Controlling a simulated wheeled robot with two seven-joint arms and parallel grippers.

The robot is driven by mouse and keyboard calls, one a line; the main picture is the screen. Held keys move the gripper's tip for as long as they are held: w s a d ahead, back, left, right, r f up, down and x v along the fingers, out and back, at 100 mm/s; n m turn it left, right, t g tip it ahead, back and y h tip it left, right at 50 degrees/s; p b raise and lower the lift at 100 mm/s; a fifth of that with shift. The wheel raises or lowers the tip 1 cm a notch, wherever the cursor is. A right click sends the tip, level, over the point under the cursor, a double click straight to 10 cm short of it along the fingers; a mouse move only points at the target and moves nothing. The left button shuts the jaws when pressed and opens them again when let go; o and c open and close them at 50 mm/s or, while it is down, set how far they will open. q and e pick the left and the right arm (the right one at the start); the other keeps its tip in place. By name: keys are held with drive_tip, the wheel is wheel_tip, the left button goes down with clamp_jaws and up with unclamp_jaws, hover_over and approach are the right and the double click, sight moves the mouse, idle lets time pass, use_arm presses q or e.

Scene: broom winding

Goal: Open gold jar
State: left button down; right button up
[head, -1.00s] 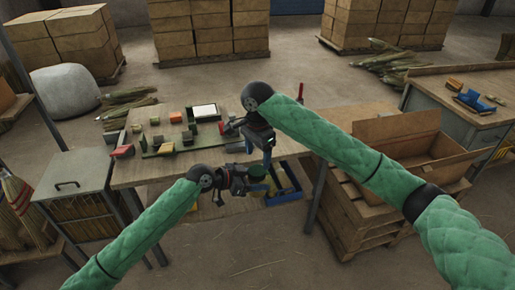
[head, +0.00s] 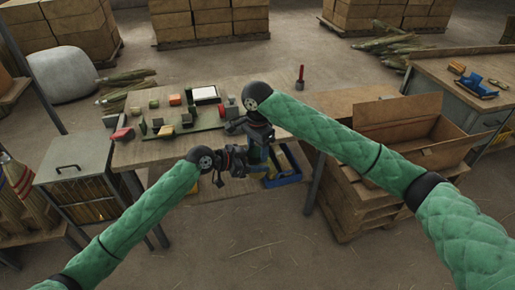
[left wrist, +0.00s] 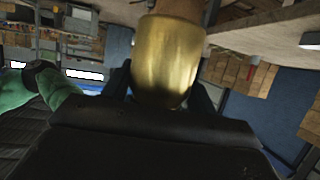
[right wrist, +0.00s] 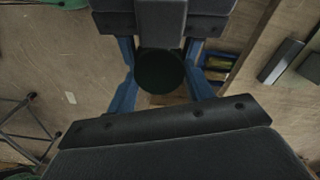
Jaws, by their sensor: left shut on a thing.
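The gold jar (left wrist: 166,62) shows in the left wrist view as a shiny gold cylinder with a brown part at its upper picture edge. My left gripper (head: 245,165) is shut on the jar, holding it near the workbench's front edge. My right gripper (head: 262,155) points down from above, close to the left one. In the right wrist view a dark round thing (right wrist: 160,72) lies between its blue fingers, with my left gripper just beyond. I cannot tell whether the fingers touch it. The jar itself is mostly hidden by my grippers in the head view.
The workbench (head: 135,155) holds a green board (head: 205,123), small blocks and a white-topped box (head: 205,94). An open cardboard box (head: 400,135) on pallets stands right, a grey cabinet (head: 75,180) left.

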drive_tip(key=shift+c, duration=0.7)
drive_tip(key=n, duration=0.6)
drive_tip(key=shift+w+a+r+n, duration=0.15)
drive_tip(key=shift+n, duration=0.25)
drive_tip(key=o, duration=1.1)
